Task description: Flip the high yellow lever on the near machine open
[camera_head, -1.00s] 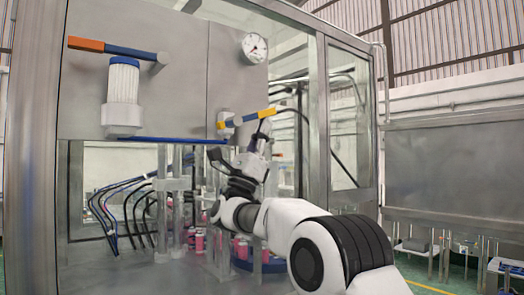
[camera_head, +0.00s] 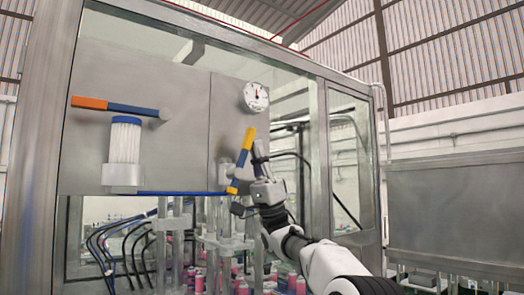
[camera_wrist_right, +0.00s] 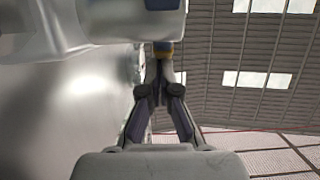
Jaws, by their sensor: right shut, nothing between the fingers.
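The yellow lever (camera_head: 248,139) has yellow and blue bands and sits on the grey panel of the near machine, below the round gauge. It stands steeply, its yellow end pointing up and slightly right. My right gripper (camera_head: 259,151) is shut and empty, just right of the lever's upper part; I cannot tell if they touch. My left gripper is not in view.
An orange and blue lever (camera_head: 112,106) lies nearly level on the panel's left, above a white ribbed filter (camera_head: 124,142). A pressure gauge (camera_head: 256,96) is above the yellow lever. A metal frame post (camera_head: 318,150) stands to the right. Pink cans (camera_head: 242,288) stand below.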

